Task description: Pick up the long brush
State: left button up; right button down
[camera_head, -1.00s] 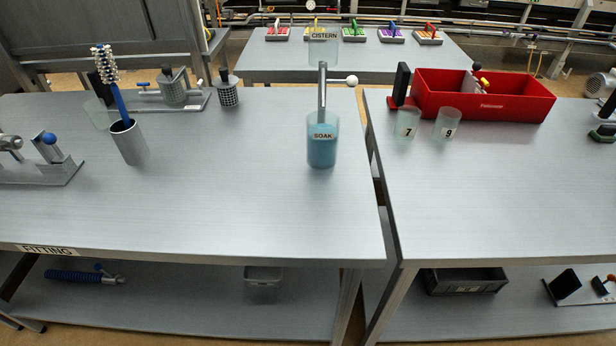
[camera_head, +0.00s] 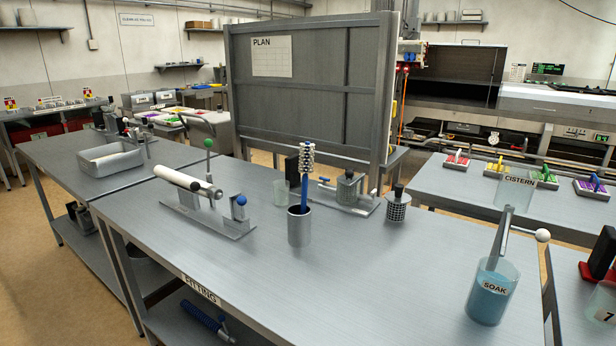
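The long brush (camera_head: 303,178) has a blue handle and a white bristled head with dark flecks. It stands nearly upright, head up, in a grey cylindrical holder (camera_head: 299,228) on the fitting table (camera_head: 370,265). The lower end of its handle is hidden inside the holder. Neither of my grippers shows in the head view.
Left of the holder is a clamp fixture (camera_head: 208,205) with a white roller. A blue soak beaker (camera_head: 490,292) stands right. The table's front middle is clear.

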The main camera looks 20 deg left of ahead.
aim_at(306, 164)
jog(key=k, duration=0.5)
jog(key=u, duration=1.7)
jog(key=i, duration=1.3)
jog(key=z, duration=2.75)
